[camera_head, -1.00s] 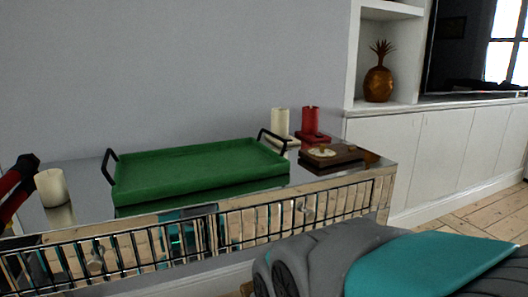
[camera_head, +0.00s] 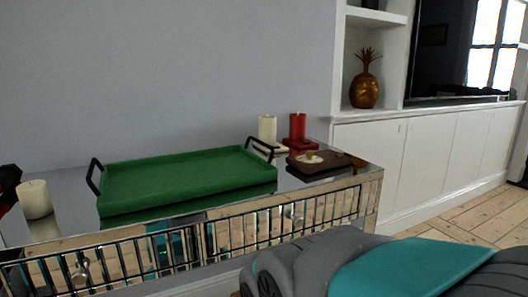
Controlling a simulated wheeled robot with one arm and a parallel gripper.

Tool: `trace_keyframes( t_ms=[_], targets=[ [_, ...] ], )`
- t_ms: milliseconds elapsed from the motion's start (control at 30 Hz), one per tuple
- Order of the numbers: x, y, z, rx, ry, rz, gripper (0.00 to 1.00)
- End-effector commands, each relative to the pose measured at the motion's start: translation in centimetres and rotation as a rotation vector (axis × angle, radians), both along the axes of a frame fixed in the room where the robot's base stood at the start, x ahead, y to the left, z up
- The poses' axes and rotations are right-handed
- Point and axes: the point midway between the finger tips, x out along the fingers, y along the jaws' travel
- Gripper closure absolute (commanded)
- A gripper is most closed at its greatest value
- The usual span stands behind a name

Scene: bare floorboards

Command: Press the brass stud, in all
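A small brass stud (camera_head: 310,155) sits on a pale round plate (camera_head: 308,160) on top of a dark brown wooden block (camera_head: 325,166). The block lies at the right end of a mirrored cabinet top (camera_head: 60,228). My gripper is not in view, so its distance from the stud cannot be told. A grey and teal part of my own body fills the bottom right, in front of the cabinet.
A green tray (camera_head: 185,182) with black handles takes up the middle of the cabinet top. A white candle (camera_head: 35,199) stands at left; a cream candle (camera_head: 267,129) and a red candle (camera_head: 297,127) stand behind the block. A red and black thing (camera_head: 8,186) is cut off at left.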

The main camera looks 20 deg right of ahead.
Motion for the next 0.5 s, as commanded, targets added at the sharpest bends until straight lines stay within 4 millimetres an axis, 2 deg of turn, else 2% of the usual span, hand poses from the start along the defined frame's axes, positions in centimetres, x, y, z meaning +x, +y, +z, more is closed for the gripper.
trace_keyframes(
  t_ms=[67,333,500],
  targets=[
    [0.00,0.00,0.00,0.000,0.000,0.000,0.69],
    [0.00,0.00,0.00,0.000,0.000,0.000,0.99],
    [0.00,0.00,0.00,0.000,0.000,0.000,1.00]
  ],
)
